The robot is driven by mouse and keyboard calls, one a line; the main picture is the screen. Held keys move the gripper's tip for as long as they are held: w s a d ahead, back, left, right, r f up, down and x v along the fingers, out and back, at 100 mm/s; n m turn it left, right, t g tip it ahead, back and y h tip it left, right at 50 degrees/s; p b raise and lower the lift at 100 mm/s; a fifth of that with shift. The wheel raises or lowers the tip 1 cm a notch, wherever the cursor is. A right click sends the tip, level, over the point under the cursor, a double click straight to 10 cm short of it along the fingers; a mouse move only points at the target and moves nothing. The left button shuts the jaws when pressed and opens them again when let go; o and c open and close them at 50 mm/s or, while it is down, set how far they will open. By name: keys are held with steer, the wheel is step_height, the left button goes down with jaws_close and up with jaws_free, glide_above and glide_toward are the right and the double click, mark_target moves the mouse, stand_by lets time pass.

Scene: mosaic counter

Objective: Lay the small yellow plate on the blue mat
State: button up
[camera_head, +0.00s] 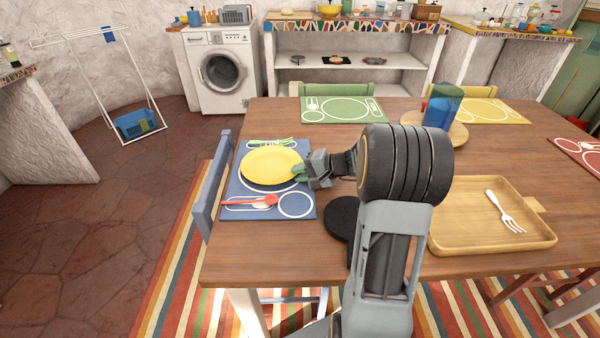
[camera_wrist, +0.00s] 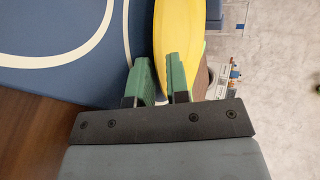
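The small yellow plate (camera_head: 268,165) is over the upper middle of the blue mat (camera_head: 240,212), partly covering its white circle. My gripper (camera_head: 299,172) reaches in from the right and is at the plate's right rim. In the wrist view my gripper's green fingers (camera_wrist: 162,78) are close together, one on each side of the rim of the yellow plate (camera_wrist: 172,25), shut on it. The blue mat (camera_wrist: 60,88) shows beside and below the plate there. I cannot tell whether the plate's far side touches the mat.
A red spoon (camera_head: 252,202) lies below the plate and green cutlery (camera_head: 270,143) above it. A wooden tray (camera_head: 450,238) with a white fork (camera_head: 506,212) is at the right. A blue chair (camera_head: 212,185) stands at the table's left edge. A blue container (camera_head: 440,110) stands at the back.

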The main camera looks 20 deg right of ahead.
steer(key=shift+r, duration=0.15)
steer(key=p+v, duration=0.1)
steer(key=v, duration=1)
steer(key=shift+w+p, duration=0.1)
steer(key=shift+p, duration=0.25)
steer(key=shift+s+r, duration=0.1)
steer(key=shift+s, duration=0.1)
steer(key=s+a+n+g, duration=0.1)
steer(key=a, duration=0.2)
steer(key=s+a+n+g+h, duration=0.1)
steer(key=a+g, duration=0.1)
steer(key=a, duration=0.1)
steer(key=s+a+n+g+h, duration=0.1)
steer(key=s+a+g, duration=0.1)
steer(key=a, duration=0.1)
steer(key=shift+s+a+f, duration=0.1)
steer(key=shift+a+f, duration=0.2)
steer(key=s+a, duration=0.1)
steer(key=s+a+n+g+h, duration=0.1)
steer(key=s+a+h, duration=0.1)
steer(key=shift+a+f+n+g, duration=0.15)
steer(key=shift+f+n+g, duration=0.15)
steer(key=s+a+n+h, duration=0.2)
steer(key=s+h, duration=0.1)
steer(key=s+a+n+h, duration=0.1)
steer(key=s, duration=0.1)
steer(key=shift+f, duration=0.3)
steer(key=shift+s+r+n+t+h, duration=0.1)
steer(key=shift+s+n+t+h, duration=0.45)
steer(key=shift+n+h, duration=0.35)
